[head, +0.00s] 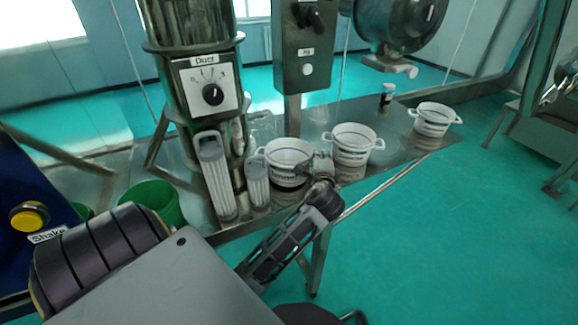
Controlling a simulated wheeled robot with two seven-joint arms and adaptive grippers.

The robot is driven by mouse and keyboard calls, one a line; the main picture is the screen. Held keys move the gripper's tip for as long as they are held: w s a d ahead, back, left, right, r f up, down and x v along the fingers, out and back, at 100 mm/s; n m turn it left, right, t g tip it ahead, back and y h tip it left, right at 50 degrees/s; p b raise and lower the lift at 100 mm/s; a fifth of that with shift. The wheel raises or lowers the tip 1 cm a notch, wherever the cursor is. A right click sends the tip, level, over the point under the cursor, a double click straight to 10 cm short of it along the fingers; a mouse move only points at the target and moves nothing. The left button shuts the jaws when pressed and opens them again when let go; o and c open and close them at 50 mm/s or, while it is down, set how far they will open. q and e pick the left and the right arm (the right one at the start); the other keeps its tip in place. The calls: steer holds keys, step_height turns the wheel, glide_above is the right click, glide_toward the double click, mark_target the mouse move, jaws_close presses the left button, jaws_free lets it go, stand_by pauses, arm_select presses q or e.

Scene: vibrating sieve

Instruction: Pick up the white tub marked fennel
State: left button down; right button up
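Three white tubs with side handles and a blue line inside the rim stand in a row on a metal bench (400,153): a left tub (286,153), a middle tub (352,147) and a right tub (433,120). My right gripper is not in view.
Two grey ribbed containers (216,175) stand left of the tubs, beside a steel duct with a dial panel (208,88). A control box (307,60) rises behind the tubs. Green buckets (155,200) are at left. The bench's front edge is close; green floor lies open at right.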

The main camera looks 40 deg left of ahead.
arm_select(q)
steer(key=shift+r, duration=0.55)
step_height(320, 180, up, 8)
steer(key=shift+f+p, duration=0.15)
steer(key=shift+p, duration=0.2)
steer(key=shift+r, duration=0.6)
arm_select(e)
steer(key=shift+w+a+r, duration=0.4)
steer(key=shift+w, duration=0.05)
arm_select(q)
steer(key=shift+d, duration=0.1)
